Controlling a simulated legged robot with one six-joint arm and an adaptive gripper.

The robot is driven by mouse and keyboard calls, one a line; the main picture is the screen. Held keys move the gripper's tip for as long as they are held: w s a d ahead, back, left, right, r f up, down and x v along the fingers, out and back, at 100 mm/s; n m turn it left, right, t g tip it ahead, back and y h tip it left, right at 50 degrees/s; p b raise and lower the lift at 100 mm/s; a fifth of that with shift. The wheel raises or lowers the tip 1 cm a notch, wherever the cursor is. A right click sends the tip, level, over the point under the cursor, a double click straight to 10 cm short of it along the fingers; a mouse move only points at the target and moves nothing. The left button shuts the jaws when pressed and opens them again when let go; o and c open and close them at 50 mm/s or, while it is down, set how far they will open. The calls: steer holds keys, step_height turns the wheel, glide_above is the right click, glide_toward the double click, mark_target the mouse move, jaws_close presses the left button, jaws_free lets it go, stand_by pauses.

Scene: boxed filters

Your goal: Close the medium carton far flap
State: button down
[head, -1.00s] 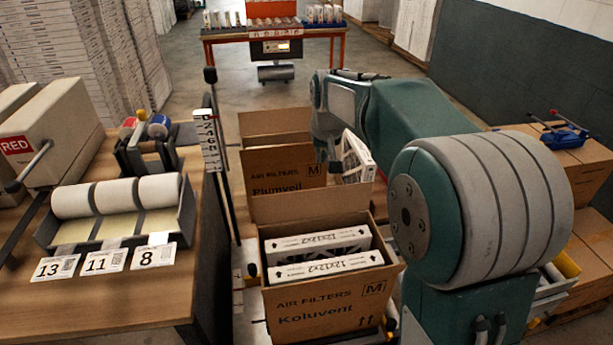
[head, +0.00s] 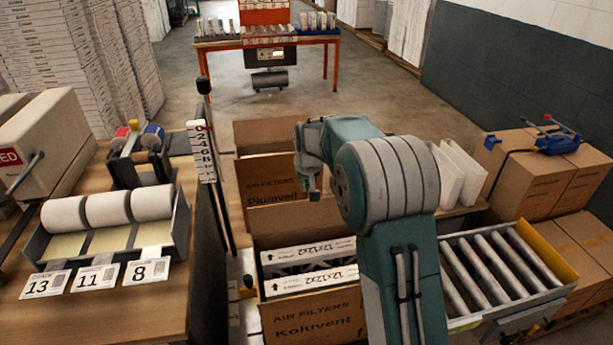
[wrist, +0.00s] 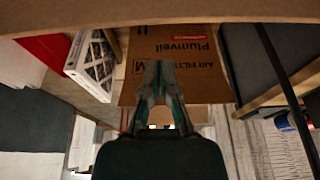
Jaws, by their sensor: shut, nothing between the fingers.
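The near carton (head: 318,318), marked Koluvent, is open and holds white boxed filters (head: 310,281). Its far flap (head: 285,225) stands up behind the filters. A second carton (head: 268,178), marked Plumveil, stands just beyond with its own far flap (head: 262,134) up. My gripper (head: 313,194) is shut and empty, hanging by the top edge of the near carton's far flap; touching or apart, I cannot tell. In the wrist view my gripper (wrist: 160,70) points at the Plumveil carton's printed side (wrist: 190,70), which appears upside down.
A bench with label rolls (head: 110,208) is on the left, with a ruled post (head: 203,150) at its edge. A roller conveyor (head: 505,265) is at right. White filters (head: 460,172) stand right of my arm. Stacked cartons (head: 540,180) lie further right.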

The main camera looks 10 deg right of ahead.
mark_target(310, 214)
steer(key=shift+s, duration=2)
steer(key=shift+a, duration=0.15)
